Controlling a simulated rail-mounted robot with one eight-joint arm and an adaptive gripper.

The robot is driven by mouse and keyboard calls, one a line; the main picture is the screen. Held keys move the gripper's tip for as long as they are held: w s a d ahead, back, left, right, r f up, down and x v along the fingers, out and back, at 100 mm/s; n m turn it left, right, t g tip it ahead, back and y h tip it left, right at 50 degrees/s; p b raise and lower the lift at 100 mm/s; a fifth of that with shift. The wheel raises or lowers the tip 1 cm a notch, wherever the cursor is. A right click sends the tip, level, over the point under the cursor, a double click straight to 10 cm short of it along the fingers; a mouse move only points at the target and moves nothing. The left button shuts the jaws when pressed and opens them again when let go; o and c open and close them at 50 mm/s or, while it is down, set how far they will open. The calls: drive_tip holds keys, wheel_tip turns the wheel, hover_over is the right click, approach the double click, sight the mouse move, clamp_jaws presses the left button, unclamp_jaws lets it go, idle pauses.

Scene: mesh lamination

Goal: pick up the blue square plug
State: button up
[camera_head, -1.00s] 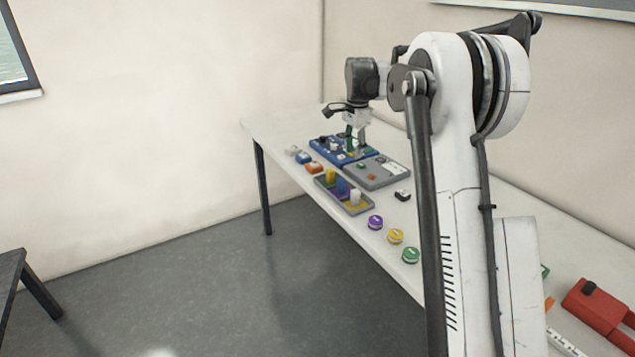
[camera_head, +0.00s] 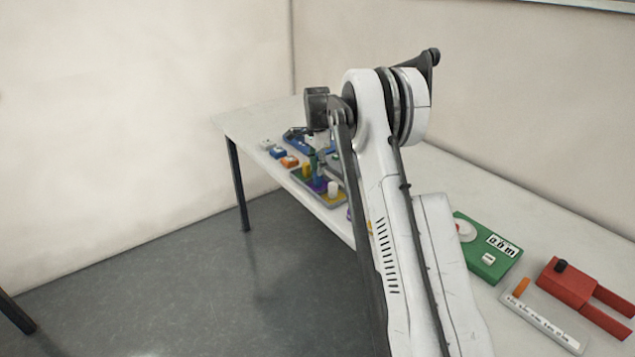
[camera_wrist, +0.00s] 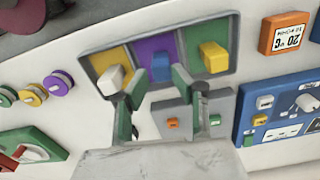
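The blue square plug (camera_wrist: 160,67) stands in the middle, purple compartment of a grey three-compartment tray (camera_wrist: 137,48) in the wrist view. My gripper (camera_wrist: 158,92) is open, its two green-and-grey fingers apart and reaching toward that compartment. The plug shows between and just past the fingertips, and nothing is visibly held. In the head view my gripper (camera_head: 318,160) is low over the tray (camera_head: 338,204).
A white plug (camera_wrist: 111,80) and a yellow-orange plug (camera_wrist: 213,57) stand in the neighbouring compartments. A grey board (camera_wrist: 172,106) and a blue board (camera_wrist: 270,85) lie close by. A green scale (camera_head: 492,256) and red tool (camera_head: 575,290) lie on the table's right.

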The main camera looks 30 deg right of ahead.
sight(318, 179)
drive_tip(key=shift+w+d+f, duration=0.1)
drive_tip(key=shift+f, duration=1.3)
drive_tip(key=shift+d+f, duration=0.1)
drive_tip(key=shift+f, duration=1.25)
clamp_jaws()
